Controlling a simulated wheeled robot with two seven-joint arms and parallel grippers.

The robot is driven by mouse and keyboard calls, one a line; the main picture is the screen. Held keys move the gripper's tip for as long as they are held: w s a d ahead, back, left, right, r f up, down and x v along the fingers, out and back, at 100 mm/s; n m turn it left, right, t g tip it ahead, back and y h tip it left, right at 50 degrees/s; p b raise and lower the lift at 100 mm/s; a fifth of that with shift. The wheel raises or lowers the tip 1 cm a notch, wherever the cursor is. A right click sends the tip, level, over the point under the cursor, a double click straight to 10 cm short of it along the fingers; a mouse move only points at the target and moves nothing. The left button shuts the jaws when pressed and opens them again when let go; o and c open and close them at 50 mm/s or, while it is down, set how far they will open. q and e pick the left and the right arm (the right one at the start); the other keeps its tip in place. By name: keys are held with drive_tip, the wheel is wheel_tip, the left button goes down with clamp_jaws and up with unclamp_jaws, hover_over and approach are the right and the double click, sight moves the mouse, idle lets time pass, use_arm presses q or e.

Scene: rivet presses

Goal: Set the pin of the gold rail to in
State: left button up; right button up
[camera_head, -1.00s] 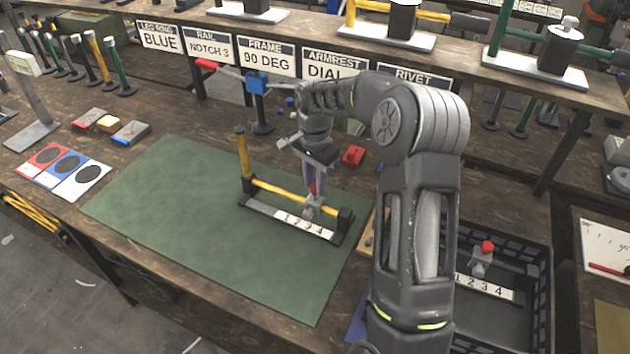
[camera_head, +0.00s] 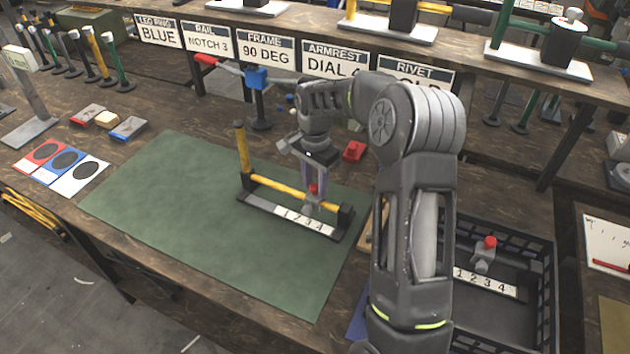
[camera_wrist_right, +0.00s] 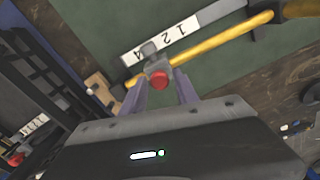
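The gold rail (camera_head: 275,190) lies on the green mat, with an upright yellow post at its left end and a dark base bearing a white strip numbered 1 to 4 (camera_head: 305,222). A grey slider with a red-capped pin (camera_head: 313,190) sits on the rail, near the strip's right part. My right gripper (camera_head: 314,182) points down over the slider. In the right wrist view its two purplish fingers (camera_wrist_right: 160,92) stand apart, one on each side of the red pin (camera_wrist_right: 159,79); I see no clear contact. My left gripper is not in view.
The green mat (camera_head: 170,220) is clear left of the rail. A dark crate (camera_head: 545,270) at the lower right holds another numbered slider piece. A red block (camera_head: 354,152) lies behind the rail. Sign cards (camera_head: 265,55) hang along the shelf edge.

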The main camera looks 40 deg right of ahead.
sight(315, 185)
drive_tip(key=shift+o, duration=1)
drive_tip(key=shift+r, duration=0.1)
drive_tip(key=shift+r, duration=0.1)
wheel_tip(315, 185, up, 8)
drive_tip(key=shift+f+b, duration=0.2)
drive_tip(key=shift+b, duration=0.45)
